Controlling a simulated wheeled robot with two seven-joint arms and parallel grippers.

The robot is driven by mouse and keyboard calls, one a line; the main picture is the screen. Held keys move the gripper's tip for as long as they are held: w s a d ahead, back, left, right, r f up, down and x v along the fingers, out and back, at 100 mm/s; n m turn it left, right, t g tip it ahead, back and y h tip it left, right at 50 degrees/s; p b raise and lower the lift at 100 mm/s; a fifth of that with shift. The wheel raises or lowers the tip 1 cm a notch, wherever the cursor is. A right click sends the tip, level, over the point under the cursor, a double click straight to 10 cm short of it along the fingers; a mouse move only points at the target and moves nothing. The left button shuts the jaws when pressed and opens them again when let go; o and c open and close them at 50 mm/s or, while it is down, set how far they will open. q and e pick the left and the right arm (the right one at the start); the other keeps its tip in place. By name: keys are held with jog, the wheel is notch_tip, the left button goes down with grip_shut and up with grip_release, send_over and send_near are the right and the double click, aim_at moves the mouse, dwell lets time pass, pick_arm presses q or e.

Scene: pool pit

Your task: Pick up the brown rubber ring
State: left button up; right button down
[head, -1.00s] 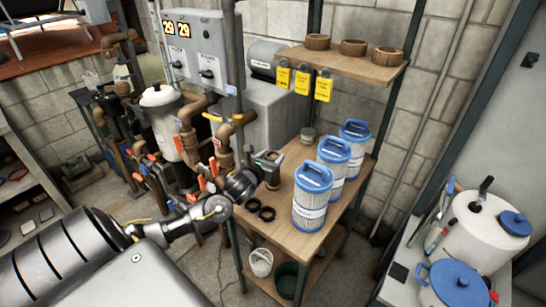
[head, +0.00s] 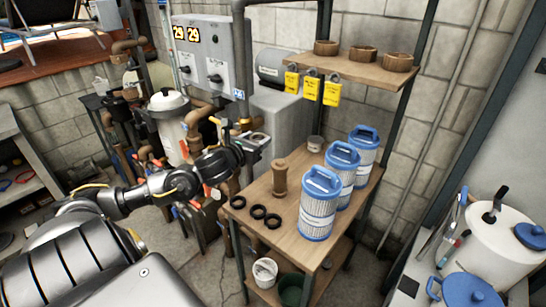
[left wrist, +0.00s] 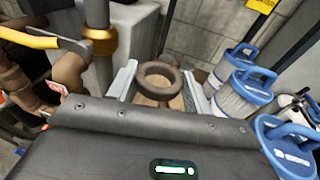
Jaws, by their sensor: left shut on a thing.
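The brown rubber ring (left wrist: 158,78) sits between the two fingers of my left gripper (left wrist: 160,88) in the left wrist view. The gripper is shut on it. In the head view my left gripper (head: 254,138) is raised near the back left edge of the wooden bench (head: 284,238), in front of the grey cabinet. The ring is too small there to make out clearly. My right gripper is not in view.
A brown spool-shaped piece (head: 280,177) stands on the bench. Three black rings (head: 258,212) lie at its front left. Blue-topped filter cartridges (head: 318,205) fill its right side. A shelf (head: 350,70) overhangs the back. Pipes (head: 196,130) stand left.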

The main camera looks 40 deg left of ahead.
pick_arm(q)
jog(key=s+a+r+p, duration=0.1)
jog(key=s+a+r, duration=0.2)
jog(key=s, duration=0.3)
jog(key=shift+a, duration=0.55)
